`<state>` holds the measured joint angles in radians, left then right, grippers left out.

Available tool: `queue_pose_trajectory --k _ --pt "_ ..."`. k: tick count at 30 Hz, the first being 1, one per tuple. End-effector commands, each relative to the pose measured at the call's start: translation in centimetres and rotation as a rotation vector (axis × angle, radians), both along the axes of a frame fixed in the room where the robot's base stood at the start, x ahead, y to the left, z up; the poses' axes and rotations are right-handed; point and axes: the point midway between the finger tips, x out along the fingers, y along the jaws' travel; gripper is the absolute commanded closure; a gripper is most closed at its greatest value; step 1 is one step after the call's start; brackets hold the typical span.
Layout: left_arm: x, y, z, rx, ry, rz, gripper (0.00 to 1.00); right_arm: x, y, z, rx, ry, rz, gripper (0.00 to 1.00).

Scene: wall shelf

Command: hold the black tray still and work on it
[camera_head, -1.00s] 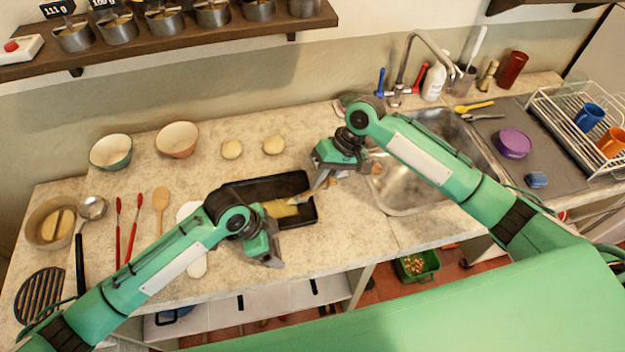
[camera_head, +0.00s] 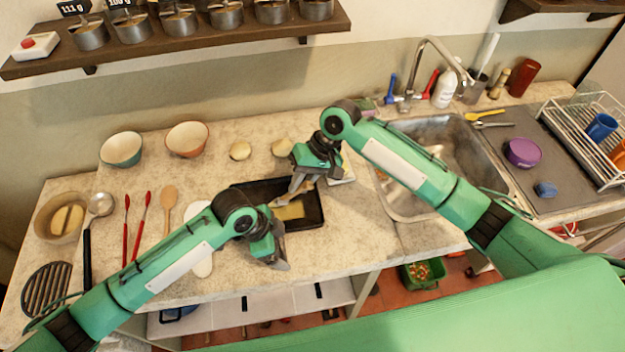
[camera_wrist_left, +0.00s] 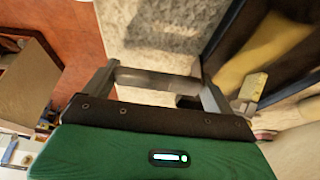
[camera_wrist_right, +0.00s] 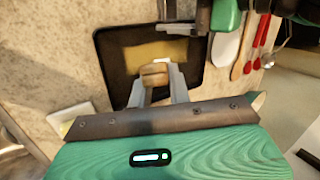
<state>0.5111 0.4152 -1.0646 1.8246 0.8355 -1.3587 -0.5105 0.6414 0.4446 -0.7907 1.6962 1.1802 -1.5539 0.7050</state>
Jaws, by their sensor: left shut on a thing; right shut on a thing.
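The black tray (camera_head: 317,203) lies on the counter with a flat yellow patch (camera_head: 290,212) on its floor. The tray also shows in the right wrist view (camera_wrist_right: 118,62). My left gripper (camera_head: 277,252) is at the tray's front edge, shut on the tray; the grip itself is hard to make out. In the left wrist view the tray (camera_wrist_left: 290,75) is at the upper right. My right gripper (camera_head: 301,183) is above the tray, shut on a small wooden-looking tool (camera_wrist_right: 155,73). The tool's tip is over or against the yellow patch; I cannot tell whether it touches.
Two bowls (camera_head: 121,149) and two pale round pieces (camera_head: 240,151) stand behind the tray. A ladle (camera_head: 100,204), red tongs (camera_head: 137,228) and a wooden spoon (camera_head: 168,203) lie left. The sink (camera_head: 410,190) is on the right. A shelf (camera_head: 200,45) hangs above.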

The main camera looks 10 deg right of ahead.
Motion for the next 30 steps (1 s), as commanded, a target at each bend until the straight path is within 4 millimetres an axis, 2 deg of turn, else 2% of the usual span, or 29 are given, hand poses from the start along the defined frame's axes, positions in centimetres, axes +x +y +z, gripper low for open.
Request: queue_pose_trajectory --k 26,30 --pt "0.0 0.0 -0.1 0.001 0.002 0.0 0.59 0.1 8.0 0.0 0.0 0.0 0.001 1.0" --pt "0.0 0.0 -0.1 0.001 0.003 0.001 0.59 1.3 8.0 0.0 -0.001 0.001 -0.002 1.0"
